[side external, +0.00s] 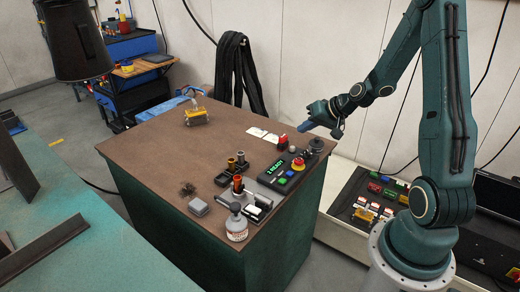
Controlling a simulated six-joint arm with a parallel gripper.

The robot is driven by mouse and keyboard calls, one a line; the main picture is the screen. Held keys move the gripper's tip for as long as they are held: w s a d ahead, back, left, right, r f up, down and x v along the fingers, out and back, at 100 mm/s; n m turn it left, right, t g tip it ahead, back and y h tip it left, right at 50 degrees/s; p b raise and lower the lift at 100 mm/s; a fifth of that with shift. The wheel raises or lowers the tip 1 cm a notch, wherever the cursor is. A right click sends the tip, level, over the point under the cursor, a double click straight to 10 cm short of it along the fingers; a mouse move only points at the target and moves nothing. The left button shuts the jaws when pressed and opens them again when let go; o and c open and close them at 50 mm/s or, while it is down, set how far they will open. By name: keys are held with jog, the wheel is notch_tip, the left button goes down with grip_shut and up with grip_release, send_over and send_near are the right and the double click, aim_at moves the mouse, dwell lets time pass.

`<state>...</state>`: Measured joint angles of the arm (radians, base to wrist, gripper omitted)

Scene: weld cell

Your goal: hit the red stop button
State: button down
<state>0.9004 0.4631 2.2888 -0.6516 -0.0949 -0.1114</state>
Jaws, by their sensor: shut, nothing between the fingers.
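A dark control box (272,178) lies near the right edge of the brown bench top. It has a green-lit display and several coloured buttons. The red stop button (298,162), a round red cap on a yellow base, sits at the box's far right end. My gripper (305,127) is shut and empty. It is in the air above the far right part of the bench, higher in the picture than the button and apart from it. Its fingers point down and to the left.
A small red item (283,141) stands beyond the box, with white cards (257,132) beside it. A black round item (316,146) is right of the button. The bench's left middle is clear.

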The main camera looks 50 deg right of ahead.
aim_at(302, 161)
jog(key=shift+f, duration=0.2)
jog(key=shift+f, duration=4.2)
jog(key=shift+f, duration=0.8)
jog(key=shift+r, duration=0.15)
jog(key=shift+r, duration=0.65)
jog(key=shift+r, duration=0.1)
jog(key=shift+r, duration=2.4)
